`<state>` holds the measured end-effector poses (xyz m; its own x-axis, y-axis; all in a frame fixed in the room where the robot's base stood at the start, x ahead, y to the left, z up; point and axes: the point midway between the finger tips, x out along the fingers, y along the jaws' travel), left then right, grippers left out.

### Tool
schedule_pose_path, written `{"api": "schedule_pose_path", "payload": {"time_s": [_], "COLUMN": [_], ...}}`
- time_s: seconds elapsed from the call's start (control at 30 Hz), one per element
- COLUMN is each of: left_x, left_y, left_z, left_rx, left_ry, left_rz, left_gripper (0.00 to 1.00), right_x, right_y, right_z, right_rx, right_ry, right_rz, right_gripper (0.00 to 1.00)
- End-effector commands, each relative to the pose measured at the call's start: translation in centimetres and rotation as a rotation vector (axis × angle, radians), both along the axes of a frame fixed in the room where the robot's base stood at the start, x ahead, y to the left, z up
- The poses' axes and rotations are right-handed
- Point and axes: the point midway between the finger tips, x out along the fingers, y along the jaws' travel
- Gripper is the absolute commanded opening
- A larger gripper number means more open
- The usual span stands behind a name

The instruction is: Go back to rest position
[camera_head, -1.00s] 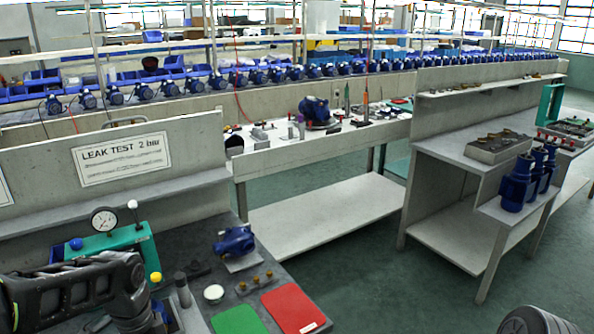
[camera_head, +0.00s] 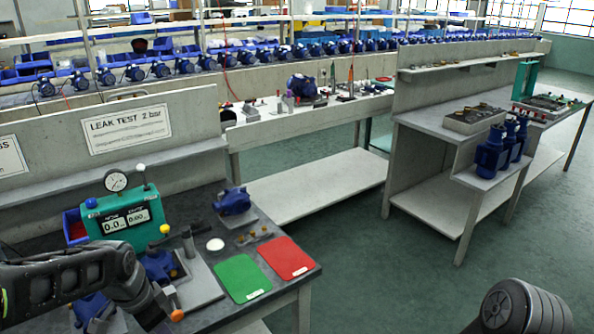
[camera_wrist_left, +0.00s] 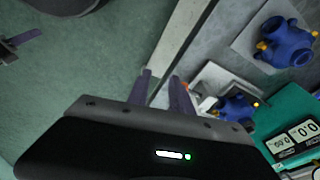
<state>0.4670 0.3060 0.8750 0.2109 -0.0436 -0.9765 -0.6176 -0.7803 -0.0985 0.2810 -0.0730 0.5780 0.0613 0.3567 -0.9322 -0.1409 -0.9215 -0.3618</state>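My left arm comes in from the left in the head view, over the front of the leak test bench (camera_head: 295,284). In the left wrist view my left gripper (camera_wrist_left: 161,77) has its two fingers apart with nothing between them, over green floor and the bench edge. In the head view its fingertips are hidden. My right arm shows only as a dark link at the bottom right of the head view. A purple-grey finger-like piece at the wrist view's left edge may be my right gripper; its state cannot be made out.
The bench holds a green tester (camera_head: 122,216) with gauge and display, a blue pump (camera_head: 233,202), another blue pump in a fixture (camera_head: 200,290), a green mat (camera_head: 241,278) and a red mat (camera_head: 287,257). Green floor (camera_head: 385,290) is clear between the bench and the right-hand table (camera_head: 455,152).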

Motion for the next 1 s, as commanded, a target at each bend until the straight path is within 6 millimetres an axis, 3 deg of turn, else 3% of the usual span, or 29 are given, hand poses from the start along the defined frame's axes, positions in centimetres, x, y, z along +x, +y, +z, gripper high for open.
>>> {"api": "schedule_pose_path", "payload": {"time_s": [0.17, 0.27, 0.4, 0.47, 0.57, 0.7, 0.83, 0.9, 1.0], "left_x": [2.4, 3.4, 2.8, 1.2, -3.2, -10.7, -16.0, -17.7, -18.7], "left_y": [-3.1, -5.6, -10.7, -13.2, -17.0, -20.5, -22.4, -23.0, -23.3], "left_z": [-2.5, -5.1, -11.5, -15.1, -20.8, -26.1, -28.4, -29.1, -29.6], "left_rx": [-0.098, -0.175, -0.318, -0.378, -0.446, -0.453, -0.429, -0.421, -0.415], "left_ry": [-0.095, -0.128, -0.126, -0.097, -0.02, 0.121, 0.243, 0.285, 0.31], "left_rz": [0.14, 0.238, 0.429, 0.533, 0.689, 0.789, 0.784, 0.779, 0.778], "left_gripper": [0.26, 0.26, 0.26, 0.26, 0.26, 0.26, 0.26, 0.26, 0.26], "right_x": [-0.1, -0.1, -0.1, -0.1, -0.1, -0.1, -0.1, -0.1, -0.1], "right_y": [0.0, 0.0, 0.0, 0.0, 0.0, 0.0, 0.0, 0.0, 0.0], "right_z": [0.0, 0.0, 0.0, 0.0, 0.0, 0.0, 0.0, 0.0, 0.0], "right_rx": [0.0, 0.0, 0.0, 0.0, 0.0, 0.0, 0.0, 0.0, 0.0], "right_ry": [0.001, 0.001, 0.001, 0.001, 0.001, 0.001, 0.001, 0.001, 0.001], "right_rz": [0.0, 0.0, 0.0, 0.0, 0.0, 0.0, 0.0, 0.0, 0.0], "right_gripper": [0.0, 0.0, 0.0, 0.0, 0.0, 0.0, 0.0, 0.0, 0.0]}}
